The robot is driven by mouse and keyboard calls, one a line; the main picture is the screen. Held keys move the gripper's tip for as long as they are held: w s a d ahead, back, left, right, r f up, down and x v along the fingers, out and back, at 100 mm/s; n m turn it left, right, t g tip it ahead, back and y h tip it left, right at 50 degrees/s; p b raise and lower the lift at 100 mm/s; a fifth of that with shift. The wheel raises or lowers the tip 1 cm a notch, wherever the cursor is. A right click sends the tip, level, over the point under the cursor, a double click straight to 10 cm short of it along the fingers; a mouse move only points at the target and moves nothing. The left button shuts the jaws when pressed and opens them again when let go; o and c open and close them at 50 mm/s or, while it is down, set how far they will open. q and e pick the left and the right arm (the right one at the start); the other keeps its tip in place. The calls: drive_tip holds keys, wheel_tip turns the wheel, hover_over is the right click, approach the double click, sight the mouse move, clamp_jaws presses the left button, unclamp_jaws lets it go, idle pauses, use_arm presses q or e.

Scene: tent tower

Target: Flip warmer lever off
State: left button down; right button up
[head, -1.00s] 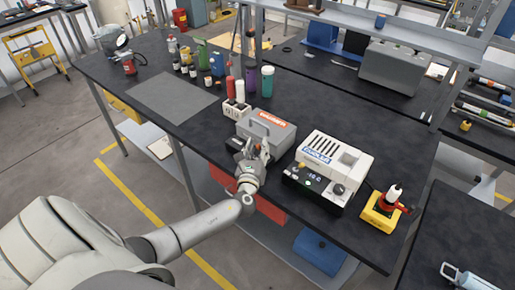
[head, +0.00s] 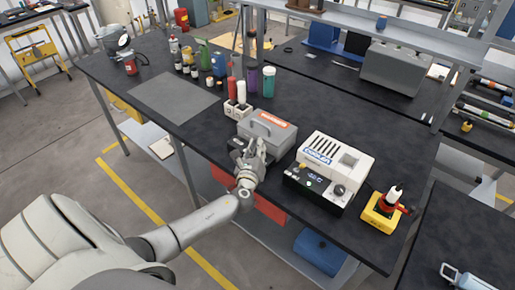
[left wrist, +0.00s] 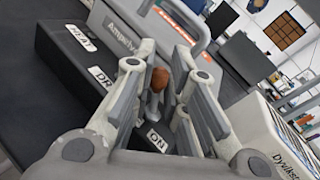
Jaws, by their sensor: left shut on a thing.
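The warmer (head: 278,136) is a grey box with a top handle and an orange label, standing near the front edge of the black bench. The lever is hidden in the head view. My right gripper is not in view.
A white cooler unit (head: 337,156) stands close to the right of the warmer. A yellow stand (head: 381,216) with a red-and-white item is farther right. A white block (head: 237,108) with red and purple bottles stands behind left. A grey mat (head: 173,100) lies left.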

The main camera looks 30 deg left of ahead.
use_arm(q)
drive_tip(key=c, duration=1.5)
unclamp_jaws()
drive_tip(key=shift+o, duration=0.2)
drive_tip(key=f+v, duration=0.1)
drive_tip(key=v, duration=1.1)
drive_tip(key=shift+r, duration=0.4)
drive_tip(key=shift+s, duration=0.1)
